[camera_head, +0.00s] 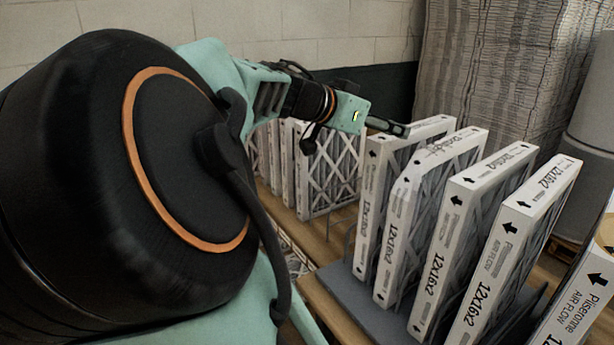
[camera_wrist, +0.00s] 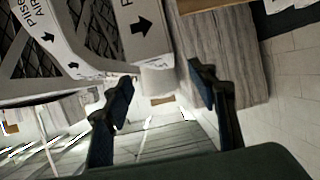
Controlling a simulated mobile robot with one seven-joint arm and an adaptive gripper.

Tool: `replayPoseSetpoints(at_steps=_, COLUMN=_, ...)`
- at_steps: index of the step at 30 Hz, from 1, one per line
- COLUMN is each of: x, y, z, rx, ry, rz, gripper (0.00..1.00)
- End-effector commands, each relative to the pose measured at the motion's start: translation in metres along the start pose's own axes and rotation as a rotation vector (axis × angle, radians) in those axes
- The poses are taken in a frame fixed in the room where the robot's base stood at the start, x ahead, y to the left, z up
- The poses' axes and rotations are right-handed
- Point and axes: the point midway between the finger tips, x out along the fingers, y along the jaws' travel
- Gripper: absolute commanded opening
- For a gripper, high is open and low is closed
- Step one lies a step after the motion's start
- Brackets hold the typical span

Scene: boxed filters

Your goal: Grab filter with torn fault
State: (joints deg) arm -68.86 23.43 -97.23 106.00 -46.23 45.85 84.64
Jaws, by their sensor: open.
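Several white-framed filters stand upright in a row at the right of the head view. The second from the left in the front row (camera_head: 388,245) has an uneven, rounded upper corner and distorted print on its top edge; whether this is a tear I cannot tell. The leftmost filter of that row (camera_head: 367,215) looks straight. My gripper (camera_head: 398,128) is above the far end of that row, near the leftmost filter's top. In the wrist view my gripper (camera_wrist: 163,84) is open, its fingers apart, with a filter frame (camera_wrist: 146,28) just beyond them. No filter is clearly held.
More filters (camera_head: 330,170) stand in a row further back on a wooden shelf (camera_head: 318,235). The front filters stand on a grey base (camera_head: 350,300). A tall stack of grey sheets (camera_head: 490,75) rises behind at right. A pale block wall (camera_head: 350,30) closes the back.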

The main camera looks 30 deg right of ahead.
Motion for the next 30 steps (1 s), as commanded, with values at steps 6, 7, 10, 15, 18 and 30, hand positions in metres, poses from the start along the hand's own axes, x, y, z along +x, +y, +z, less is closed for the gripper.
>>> replayPoseSetpoints(at_steps=6, x=0.017, y=0.001, z=0.0, rx=0.002, ry=0.0, rz=0.004, gripper=0.53)
replayPoseSetpoints(at_steps=7, x=0.021, y=0.002, z=0.0, rx=0.002, ry=0.0, rz=0.005, gripper=0.53)
replayPoseSetpoints(at_steps=10, x=0.032, y=0.002, z=0.0, rx=0.002, ry=0.0, rz=0.003, gripper=0.53)
replayPoseSetpoints(at_steps=15, x=0.047, y=0.001, z=-0.001, rx=0.001, ry=0.001, rz=0.003, gripper=0.53)
replayPoseSetpoints(at_steps=18, x=0.053, y=0.001, z=-0.001, rx=0.001, ry=0.001, rz=0.002, gripper=0.53)
replayPoseSetpoints(at_steps=30, x=0.074, y=0.002, z=0.0, rx=0.002, ry=0.0, rz=0.005, gripper=0.53)
